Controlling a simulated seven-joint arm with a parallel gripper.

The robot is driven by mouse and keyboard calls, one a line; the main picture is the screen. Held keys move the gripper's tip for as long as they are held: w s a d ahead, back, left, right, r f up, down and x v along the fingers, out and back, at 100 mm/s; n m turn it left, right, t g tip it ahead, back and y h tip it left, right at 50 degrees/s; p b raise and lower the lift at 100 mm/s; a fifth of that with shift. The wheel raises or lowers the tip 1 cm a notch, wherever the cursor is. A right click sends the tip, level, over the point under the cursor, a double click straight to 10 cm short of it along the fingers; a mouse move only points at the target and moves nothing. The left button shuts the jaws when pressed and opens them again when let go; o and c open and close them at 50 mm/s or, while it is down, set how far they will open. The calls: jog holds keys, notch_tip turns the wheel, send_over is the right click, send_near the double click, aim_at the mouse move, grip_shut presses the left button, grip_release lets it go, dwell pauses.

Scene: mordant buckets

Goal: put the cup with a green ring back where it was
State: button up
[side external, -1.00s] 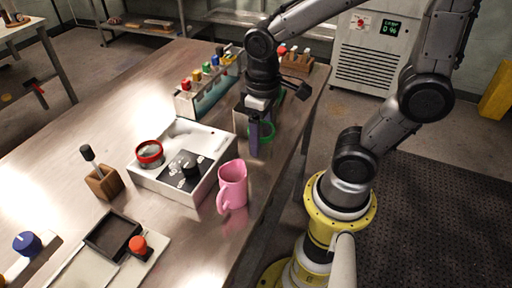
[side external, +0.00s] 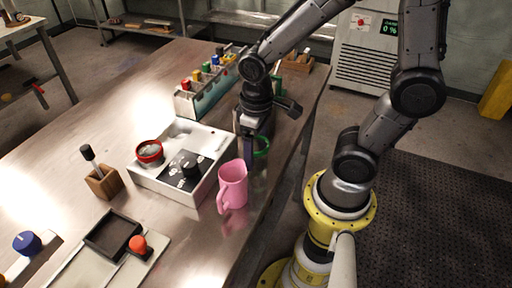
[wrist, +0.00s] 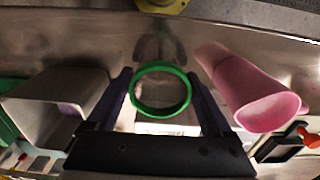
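The cup with a green ring (side external: 262,147) is a clear cup with a green rim, at the right side of the bench just behind the pink mug (side external: 232,186). In the wrist view its green ring (wrist: 162,110) sits between the two fingers of my gripper (wrist: 162,85). My gripper (side external: 251,158) appears shut on the cup, with a finger on either side. The cup looks upright. I cannot tell whether its base touches the bench. The pink mug also lies to the right in the wrist view (wrist: 252,92).
A white instrument box (side external: 150,185) with a black knob and a red-ringed dish (side external: 149,152) is left of the cup. A rack of colored-capped bottles (side external: 205,92) stands behind. A grey container (wrist: 60,92) is left of my gripper. The bench edge is close on the right.

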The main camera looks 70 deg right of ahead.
jog(key=shift+o, duration=0.7)
jog(key=shift+r, duration=0.1)
notch_tip(320, 180, up, 12)
jog(key=s+t, duration=0.1)
jog(key=t, duration=0.1)
jog(key=s+r+t, duration=0.1)
jog(key=s, duration=0.1)
jog(key=s+d+t, duration=0.1)
jog(key=s+t, duration=0.1)
jog(key=shift+s+r+t, duration=0.2)
jog(key=shift+t, duration=0.1)
